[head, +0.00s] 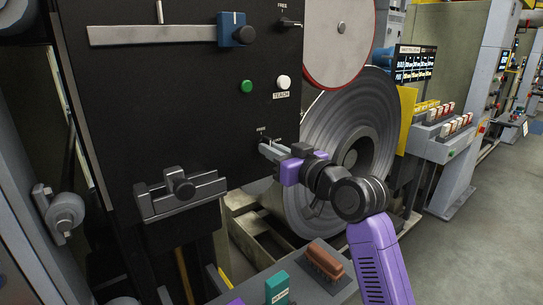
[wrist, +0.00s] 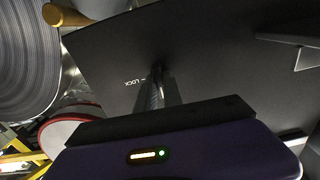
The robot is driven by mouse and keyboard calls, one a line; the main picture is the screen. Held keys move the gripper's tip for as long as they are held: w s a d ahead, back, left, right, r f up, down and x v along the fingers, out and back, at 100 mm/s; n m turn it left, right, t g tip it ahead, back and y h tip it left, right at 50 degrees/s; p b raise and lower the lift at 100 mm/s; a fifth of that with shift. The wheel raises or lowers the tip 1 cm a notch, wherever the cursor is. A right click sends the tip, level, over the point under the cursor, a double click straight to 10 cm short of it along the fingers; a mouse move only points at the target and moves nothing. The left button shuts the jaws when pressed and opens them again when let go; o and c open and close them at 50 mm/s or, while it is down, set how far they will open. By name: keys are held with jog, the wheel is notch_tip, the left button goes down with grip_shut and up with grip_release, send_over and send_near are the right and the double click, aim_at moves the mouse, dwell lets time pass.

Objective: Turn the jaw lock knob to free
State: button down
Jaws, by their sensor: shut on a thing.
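My gripper (head: 268,150) reaches the lower right of the black panel (head: 150,110) and is shut on a small knob there. In the wrist view my fingers (wrist: 158,88) meet the panel beside a white LOCK label (wrist: 136,82). The fingers hide most of the knob, so I cannot tell which way it points. A small label (head: 262,129) shows just above the fingers in the head view, too small to read surely. Another dark knob (head: 288,23) with a FREE label sits at the panel's upper right, apart from my gripper.
A green button (head: 246,87) and a white TEACH button (head: 283,82) are above my gripper. A blue slider block (head: 236,30) rides a grey bar. A clamp (head: 181,190) sticks out at lower left. A large steel coil (head: 342,120) stands behind my arm.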

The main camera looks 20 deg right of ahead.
jog(key=shift+n, duration=0.3)
dwell(0.4)
jog(key=c, duration=1.5)
grip_release()
jog(key=shift+v, duration=3.95)
